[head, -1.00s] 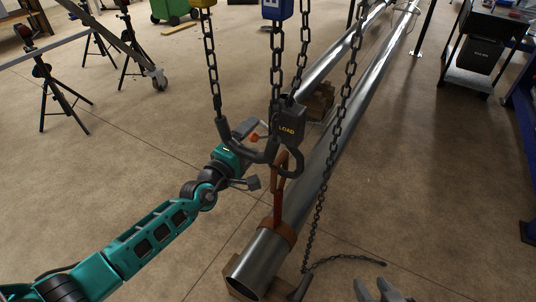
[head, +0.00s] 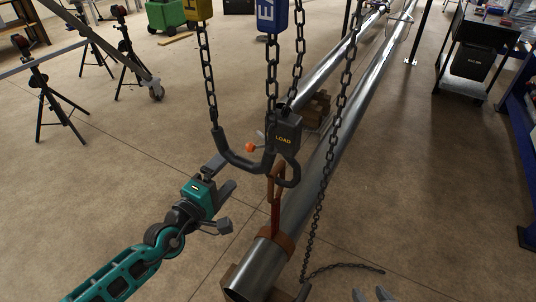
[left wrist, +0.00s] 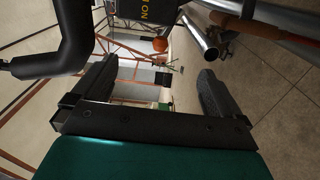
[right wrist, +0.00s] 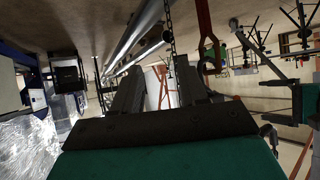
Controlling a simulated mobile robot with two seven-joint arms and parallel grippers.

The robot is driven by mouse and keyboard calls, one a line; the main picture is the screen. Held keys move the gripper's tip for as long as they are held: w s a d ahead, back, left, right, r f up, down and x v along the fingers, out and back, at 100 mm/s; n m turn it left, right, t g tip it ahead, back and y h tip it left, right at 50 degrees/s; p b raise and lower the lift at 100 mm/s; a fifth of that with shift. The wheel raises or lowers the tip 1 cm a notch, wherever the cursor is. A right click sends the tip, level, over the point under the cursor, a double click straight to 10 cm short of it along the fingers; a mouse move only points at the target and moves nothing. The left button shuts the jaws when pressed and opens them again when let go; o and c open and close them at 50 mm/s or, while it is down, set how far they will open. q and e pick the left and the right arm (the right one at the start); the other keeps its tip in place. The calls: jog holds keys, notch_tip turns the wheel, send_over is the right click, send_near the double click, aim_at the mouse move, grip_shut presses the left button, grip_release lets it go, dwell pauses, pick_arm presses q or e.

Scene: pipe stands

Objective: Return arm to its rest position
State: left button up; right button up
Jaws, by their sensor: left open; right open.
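My left gripper (head: 220,178) is open and empty, left of the black hook block marked LOAD (head: 284,140) and apart from it in the head view. In the left wrist view its two fingers (left wrist: 152,85) are spread with nothing between them. My right gripper (head: 370,295) shows only its fingertips at the bottom edge of the head view. In the right wrist view its fingers (right wrist: 160,85) are apart, with nothing held. The hook hangs on chains, and a red-brown sling (head: 275,205) runs from it to the near end of a steel pipe (head: 262,268).
A slack chain (head: 340,268) hangs right of the pipe and trails on the floor. Yellow (head: 198,10) and blue (head: 272,16) hoist parts hang above. Tripod stands (head: 50,95) are at the left, a black cart (head: 475,55) at the right.

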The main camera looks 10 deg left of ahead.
pick_arm(q)
jog(key=s+f+m+g+y, duration=0.2)
jog(key=s+f+m+g, duration=0.1)
jog(key=s+f+m, duration=0.3)
jog(key=s+f+m+g+y, duration=0.2)
jog(key=s+f+m+g, duration=0.1)
jog(key=s+f+m, duration=0.4)
jog(key=s+m, duration=0.3)
jog(key=s, duration=0.3)
jog(key=shift+f, duration=0.25)
pick_arm(e)
jog(key=shift+s+d+f+h, duration=0.25)
jog(key=shift+d+f, duration=0.15)
jog(key=shift+f, duration=0.2)
jog(key=shift+s+d+f+h, duration=0.15)
jog(key=shift+s+d+f, duration=0.1)
jog(key=shift+d+f, duration=0.25)
